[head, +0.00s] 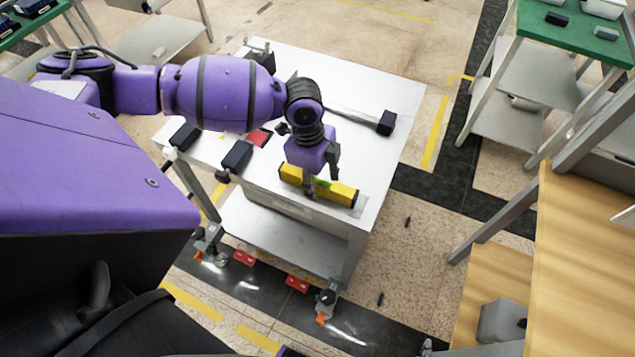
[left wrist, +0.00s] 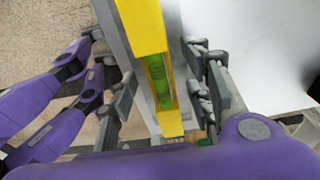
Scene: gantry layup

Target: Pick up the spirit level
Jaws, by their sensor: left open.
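The spirit level (head: 334,189) is a yellow bar with dark ends, lying near the front edge of the white cart top (head: 390,92). In the left wrist view the level (left wrist: 144,28) runs away from me, with a green vial in it. My left gripper (head: 310,186) points down over the middle of the level and hides part of it. In the left wrist view its fingers (left wrist: 160,92) are open, one on each side of the level, with gaps between. My right gripper is not in view.
A black-headed tool (head: 385,123), several black blocks (head: 236,156) and a red item (head: 260,138) share the cart top. A wooden bench (head: 585,260) stands at the right, and green-topped shelving (head: 570,45) at the upper right. The cart top's right side is mostly clear.

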